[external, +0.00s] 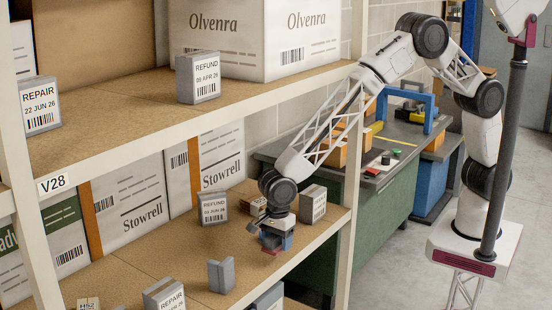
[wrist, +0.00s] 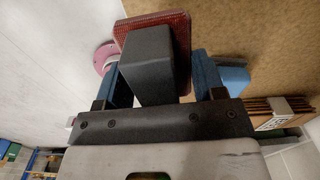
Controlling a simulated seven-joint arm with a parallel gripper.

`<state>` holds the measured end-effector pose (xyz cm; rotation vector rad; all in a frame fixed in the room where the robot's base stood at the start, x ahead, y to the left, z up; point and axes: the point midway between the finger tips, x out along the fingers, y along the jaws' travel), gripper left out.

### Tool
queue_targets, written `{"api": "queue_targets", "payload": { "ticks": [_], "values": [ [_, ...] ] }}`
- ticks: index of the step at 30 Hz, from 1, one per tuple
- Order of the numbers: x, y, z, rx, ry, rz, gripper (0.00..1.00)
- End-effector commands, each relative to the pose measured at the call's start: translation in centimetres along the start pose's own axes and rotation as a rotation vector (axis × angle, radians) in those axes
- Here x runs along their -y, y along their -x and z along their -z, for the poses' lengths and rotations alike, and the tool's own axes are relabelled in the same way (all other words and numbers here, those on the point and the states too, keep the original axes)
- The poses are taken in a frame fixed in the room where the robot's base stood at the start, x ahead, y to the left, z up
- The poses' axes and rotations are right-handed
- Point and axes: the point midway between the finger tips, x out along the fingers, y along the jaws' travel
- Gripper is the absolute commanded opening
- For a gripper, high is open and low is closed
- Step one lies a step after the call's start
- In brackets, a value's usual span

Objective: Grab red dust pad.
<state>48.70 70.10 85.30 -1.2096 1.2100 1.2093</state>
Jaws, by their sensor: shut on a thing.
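The red dust pad (wrist: 155,30) has a ribbed red face and a dark grey block-shaped handle. In the wrist view the handle stands between the two blue fingers of my gripper (wrist: 162,78), which are closed on its sides. In the external view my gripper (external: 277,240) is low over the front right part of the lower shelf (external: 190,275), and a little red of the pad shows beneath the fingers. I cannot tell whether the pad touches the shelf.
A REFUND box (external: 213,208) stands left of my gripper, with a small brown bundle (external: 256,206) and a grey-brown box (external: 313,204) behind it. A grey holder (external: 221,275) and a REPAIR box (external: 164,296) are nearer the front. The upper shelf (external: 120,108) overhangs. A rack post (external: 345,250) is at right.

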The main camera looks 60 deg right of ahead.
Motion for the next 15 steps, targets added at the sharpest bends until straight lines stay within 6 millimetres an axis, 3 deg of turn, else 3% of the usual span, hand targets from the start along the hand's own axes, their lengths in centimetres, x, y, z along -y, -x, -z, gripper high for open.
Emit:
{"api": "queue_targets", "payload": {
  "ticks": [6,15],
  "values": [
    [-1.6,0.4,2.3,0.001,0.0,0.001,0.39],
    [-2.7,0.5,3.9,0.001,0.0,0.0,0.39]
  ]
}}
